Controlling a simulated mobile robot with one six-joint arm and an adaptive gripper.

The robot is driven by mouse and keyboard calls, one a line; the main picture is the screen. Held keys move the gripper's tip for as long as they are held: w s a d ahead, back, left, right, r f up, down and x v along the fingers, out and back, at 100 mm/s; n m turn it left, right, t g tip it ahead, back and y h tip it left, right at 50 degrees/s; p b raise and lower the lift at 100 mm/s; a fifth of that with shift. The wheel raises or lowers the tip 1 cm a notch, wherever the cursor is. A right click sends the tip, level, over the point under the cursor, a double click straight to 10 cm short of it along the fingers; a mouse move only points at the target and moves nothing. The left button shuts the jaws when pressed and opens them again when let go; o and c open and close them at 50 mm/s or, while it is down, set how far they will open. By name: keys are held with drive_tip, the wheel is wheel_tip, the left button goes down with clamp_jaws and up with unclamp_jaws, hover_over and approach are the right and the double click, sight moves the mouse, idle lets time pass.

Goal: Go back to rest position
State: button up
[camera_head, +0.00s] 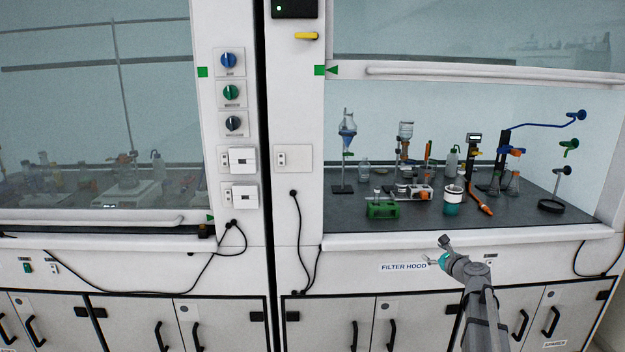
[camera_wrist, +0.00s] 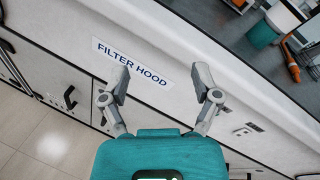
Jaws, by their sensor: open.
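My gripper (camera_head: 434,262) is in front of the right fume hood, below its worktop edge and beside the "FILTER HOOD" label (camera_head: 403,267). In the wrist view my gripper (camera_wrist: 164,82) has its two fingers spread wide with nothing between them. My arm reaches up from the bottom right of the head view.
The right hood's sash is raised. On its dark worktop (camera_head: 345,212) stand a green rack (camera_head: 382,209), a teal-and-white cup (camera_head: 453,200), an orange-tipped tool (camera_head: 481,205) and glassware. The left hood's sash (camera_head: 90,219) is down. Cabinets with black handles (camera_head: 354,335) are below.

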drive_tip(key=s+a+f+n+g+y, duration=0.1)
drive_tip(key=s+a+f+n+g, duration=0.35)
drive_tip(key=s+a+n, duration=0.35)
drive_tip(key=s+a+f+n+g+y, duration=0.1)
drive_tip(key=s+a+f+n+g, duration=0.35)
drive_tip(key=a+n, duration=0.4)
drive_tip(key=s+a+f+n+g+h, duration=0.3)
drive_tip(key=s+n, duration=0.2)
drive_tip(key=s, duration=0.5)
drive_tip(key=s+a+f+n+g+h, duration=0.25)
drive_tip(key=s+n, duration=0.35)
drive_tip(key=s, duration=0.4)
wheel_tip(320, 180, up, 14)
drive_tip(key=p, duration=1.5)
drive_tip(key=shift+w+d+r+g+h, duration=0.15)
drive_tip(key=shift+d+g+h, duration=0.25)
drive_tip(key=shift+g+h, duration=0.05)
drive_tip(key=shift+c, duration=0.3)
